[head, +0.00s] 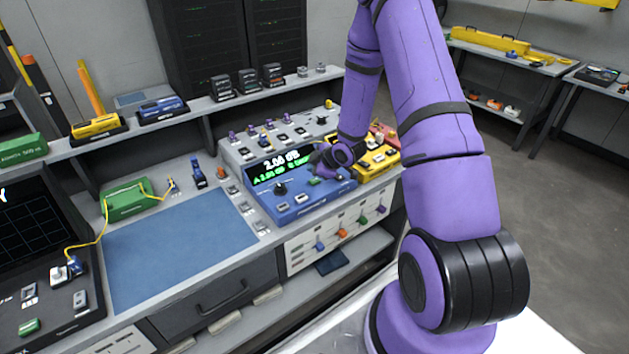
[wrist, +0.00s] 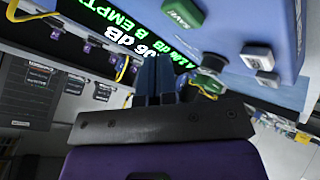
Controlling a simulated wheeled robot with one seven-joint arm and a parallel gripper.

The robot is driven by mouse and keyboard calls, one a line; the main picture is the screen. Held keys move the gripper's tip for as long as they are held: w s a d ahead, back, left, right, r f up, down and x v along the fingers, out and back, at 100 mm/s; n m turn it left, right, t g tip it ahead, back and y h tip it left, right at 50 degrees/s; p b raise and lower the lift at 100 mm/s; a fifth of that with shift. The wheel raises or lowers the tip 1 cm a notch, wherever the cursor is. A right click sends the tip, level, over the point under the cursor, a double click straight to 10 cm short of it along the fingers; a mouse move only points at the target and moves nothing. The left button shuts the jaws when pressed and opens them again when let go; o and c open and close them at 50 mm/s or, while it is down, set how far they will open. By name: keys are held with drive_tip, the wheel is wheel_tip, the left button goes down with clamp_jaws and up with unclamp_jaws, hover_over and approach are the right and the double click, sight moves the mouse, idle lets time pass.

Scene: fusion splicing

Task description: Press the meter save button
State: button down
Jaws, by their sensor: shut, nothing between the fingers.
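The blue meter (head: 300,205) stands on the bench with its lit display (head: 278,168) reading about 2.06 dB, with a smaller line ending in EMPTY. The wrist view shows the meter face (wrist: 225,35) at a slant. A green button with white lettering, seemingly SAVE (wrist: 183,12), is at the top there. Contact cannot be told. In the head view my gripper (head: 316,168) is over the meter's right side.
A yellow device (head: 374,164) stands directly right of the meter. A black knob (head: 280,188) sticks up from the meter's face. Left are a blue mat (head: 175,245) and a green box (head: 127,197) with a yellow cable. A shelf of small devices runs behind.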

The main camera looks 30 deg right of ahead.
sight(314, 181)
drive_tip(key=shift+r, duration=1.8)
drive_tip(key=shift+r, duration=0.3)
drive_tip(key=s+a+r+m+g+h, duration=0.1)
drive_tip(key=s+a+r+m, duration=0.15)
drive_tip(key=r, duration=0.55)
drive_tip(key=s+a+r+m+h, duration=0.15)
drive_tip(key=s+r, duration=0.25)
drive_tip(key=r, duration=0.5)
drive_tip(key=s+a+r+m+g+h, duration=0.1)
drive_tip(key=s+r+m+h, duration=0.15)
drive_tip(key=r, duration=0.55)
drive_tip(key=s+a+r+m+y, duration=0.1)
drive_tip(key=s+a+r, duration=0.2)
drive_tip(key=s, duration=0.5)
drive_tip(key=s+a+r+m+g+y, duration=0.1)
drive_tip(key=s+a+r+m, duration=0.1)
drive_tip(key=s, duration=0.6)
drive_tip(key=s+a+r+m, duration=0.2)
drive_tip(key=s+a+r, duration=0.3)
drive_tip(key=s, duration=0.4)
drive_tip(key=shift+r+g+y, duration=0.4)
drive_tip(key=shift+r, duration=0.05)
